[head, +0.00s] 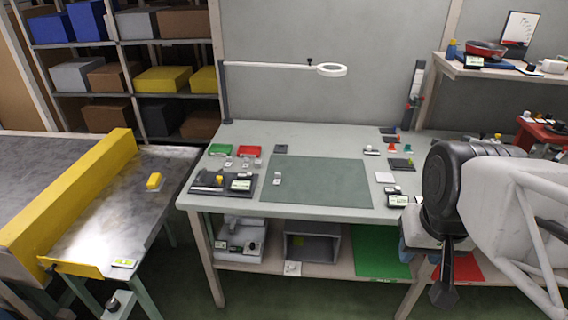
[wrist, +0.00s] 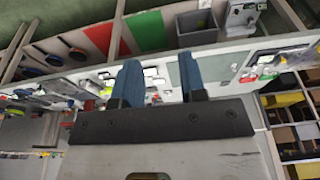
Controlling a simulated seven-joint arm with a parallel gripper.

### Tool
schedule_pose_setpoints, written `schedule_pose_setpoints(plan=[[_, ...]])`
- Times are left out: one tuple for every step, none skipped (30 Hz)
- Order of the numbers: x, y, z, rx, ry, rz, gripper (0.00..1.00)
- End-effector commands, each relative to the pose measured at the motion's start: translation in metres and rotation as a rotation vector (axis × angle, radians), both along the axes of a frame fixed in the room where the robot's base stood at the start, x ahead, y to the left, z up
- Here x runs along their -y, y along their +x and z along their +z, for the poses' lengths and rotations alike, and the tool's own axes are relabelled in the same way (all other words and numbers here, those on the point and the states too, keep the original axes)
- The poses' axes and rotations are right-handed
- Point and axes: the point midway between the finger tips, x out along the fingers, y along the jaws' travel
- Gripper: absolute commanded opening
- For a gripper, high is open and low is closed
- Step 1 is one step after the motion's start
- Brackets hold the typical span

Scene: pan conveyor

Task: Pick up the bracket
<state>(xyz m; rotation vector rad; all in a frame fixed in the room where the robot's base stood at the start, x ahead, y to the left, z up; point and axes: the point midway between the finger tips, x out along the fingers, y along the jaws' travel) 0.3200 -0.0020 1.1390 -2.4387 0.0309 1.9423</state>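A small pale grey part (head: 277,181), possibly the bracket, stands on the green mat (head: 330,182) of the workbench; it is too small to be sure. Similar small grey parts (head: 228,162) lie near the green and red trays. My gripper (wrist: 158,62) shows two blue fingers in the wrist view, spread apart with nothing between them. It is well away from the mat, with my arm at the right of the head view. The bracket cannot be made out in the wrist view.
A green tray (head: 220,150) and a red tray (head: 249,151) sit at the bench's back left. A dark fixture board (head: 209,190) lies left of the mat. A lamp (head: 331,70) overhangs the bench. Most of the mat is clear.

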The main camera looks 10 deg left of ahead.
Motion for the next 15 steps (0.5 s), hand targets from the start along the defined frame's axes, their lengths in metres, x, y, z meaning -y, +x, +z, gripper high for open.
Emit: schedule_pose_setpoints(plan=[[-0.001,0.004,0.0,-0.006,0.009,-0.007,0.38],[-0.003,0.006,0.001,-0.01,0.017,-0.013,0.38],[-0.004,0.01,0.001,-0.016,0.027,-0.022,0.38],[-0.006,0.013,0.0,-0.022,0.036,-0.029,0.38],[-0.007,0.017,0.0,-0.029,0.047,-0.037,0.38],[-0.01,0.022,0.001,-0.037,0.063,-0.049,0.38],[-0.011,0.027,0.001,-0.044,0.075,-0.06,0.38],[-0.014,0.032,0.001,-0.053,0.089,-0.072,0.38],[-0.017,0.039,0.001,-0.063,0.108,-0.088,0.38],[-0.019,0.045,0.002,-0.072,0.124,-0.1,0.38],[-0.022,0.05,0.002,-0.082,0.138,-0.113,0.38],[-0.025,0.058,0.001,-0.095,0.16,-0.132,0.38],[-0.028,0.065,0.001,-0.106,0.177,-0.146,0.38],[-0.031,0.07,0.001,-0.115,0.191,-0.159,0.38],[-0.034,0.079,0.0,-0.131,0.212,-0.178,0.38]])
